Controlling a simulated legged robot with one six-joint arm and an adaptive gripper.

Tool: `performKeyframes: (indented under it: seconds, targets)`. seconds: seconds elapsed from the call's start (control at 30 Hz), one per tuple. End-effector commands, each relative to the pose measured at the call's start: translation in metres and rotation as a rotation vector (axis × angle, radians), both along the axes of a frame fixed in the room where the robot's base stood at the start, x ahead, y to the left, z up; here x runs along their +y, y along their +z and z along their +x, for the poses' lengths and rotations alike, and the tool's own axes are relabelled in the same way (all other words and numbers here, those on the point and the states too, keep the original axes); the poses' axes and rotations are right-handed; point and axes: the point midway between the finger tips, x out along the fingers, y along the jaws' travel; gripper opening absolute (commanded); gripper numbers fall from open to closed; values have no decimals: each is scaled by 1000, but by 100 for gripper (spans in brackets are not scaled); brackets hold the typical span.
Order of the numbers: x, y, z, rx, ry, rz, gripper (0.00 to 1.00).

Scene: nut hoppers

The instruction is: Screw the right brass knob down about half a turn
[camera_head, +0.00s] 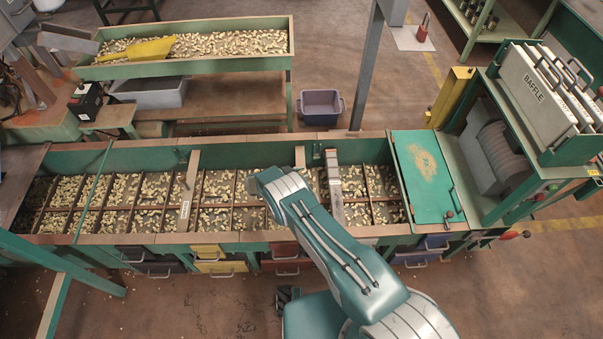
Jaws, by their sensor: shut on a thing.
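My arm (345,250) reaches from the lower right over the front edge of the long green nut hopper (120,240). Its far end hangs over the middle compartments. My gripper and its fingers do not show; the arm appears to cover them. I cannot make out the right brass knob or any other brass knob. A pale slat (300,156) stands at the hopper's back edge, just beyond the arm, and its lower part is hidden. A similar pale slat (189,180) crosses the hopper farther left and is unobstructed.
A grey metal bar (335,188) crosses the hopper just right of my arm. A green lid (424,175) covers the right end, beside a baffle rack (540,95). Yellow, red and blue drawers sit below the front edge. Another nut trough (290,45) stands behind.

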Motion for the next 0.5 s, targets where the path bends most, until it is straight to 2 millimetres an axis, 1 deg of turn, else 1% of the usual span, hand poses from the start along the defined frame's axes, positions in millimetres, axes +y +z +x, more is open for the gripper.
performKeyframes:
  seconds: [0.23,0.5]
  targets:
    - [2,1,2,-5,-62,4,0]
    - [2,2,2,-6,-96,4,0]
